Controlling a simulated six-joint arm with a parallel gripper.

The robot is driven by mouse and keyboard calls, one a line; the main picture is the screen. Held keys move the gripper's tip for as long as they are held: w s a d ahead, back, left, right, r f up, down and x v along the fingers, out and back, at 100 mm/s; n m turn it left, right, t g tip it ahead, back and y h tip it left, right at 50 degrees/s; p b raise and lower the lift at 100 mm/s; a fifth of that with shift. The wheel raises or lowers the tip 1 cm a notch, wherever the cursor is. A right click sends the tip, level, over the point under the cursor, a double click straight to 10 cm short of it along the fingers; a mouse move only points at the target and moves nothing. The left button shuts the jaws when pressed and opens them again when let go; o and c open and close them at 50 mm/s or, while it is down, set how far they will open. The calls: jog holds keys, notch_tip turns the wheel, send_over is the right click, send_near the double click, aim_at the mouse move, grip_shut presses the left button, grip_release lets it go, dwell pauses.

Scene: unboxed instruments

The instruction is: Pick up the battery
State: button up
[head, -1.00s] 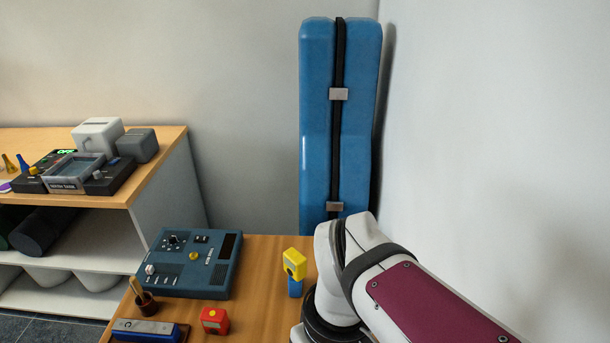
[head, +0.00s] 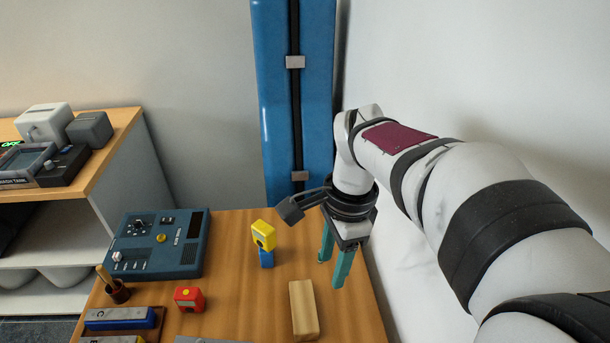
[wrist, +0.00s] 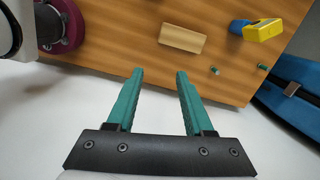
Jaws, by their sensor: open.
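My gripper (head: 331,273) is open and empty above the right edge of the wooden table in the head view. Two small green cylinders show on the table in the wrist view, one nearer the wooden block (wrist: 214,71) and one near the table edge (wrist: 262,67). They look like batteries, but are too small to be sure. Both lie to the right of the fingers and apart from them. In the head view I cannot make them out clearly beside the fingers.
A pale wooden block (head: 304,310) lies near the gripper. A tall blue case (head: 275,130) stands behind.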

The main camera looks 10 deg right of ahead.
jog(key=w+d+f+m, duration=0.1)
jog(key=w+f+m, duration=0.25)
jog(key=w, duration=0.25)
jog(key=w+f+m+h, duration=0.1)
jog(key=w+f+m, duration=0.1)
jog(key=w+m, duration=0.35)
jog(key=w+d+f+m, duration=0.1)
jog(key=w+f+m, duration=0.2)
jog(key=w, duration=0.4)
jog(key=f, duration=1.1)
jog(key=w+f, duration=0.1)
jog(key=f, duration=0.4)
jog(key=shift+f, duration=0.35)
grip_shut()
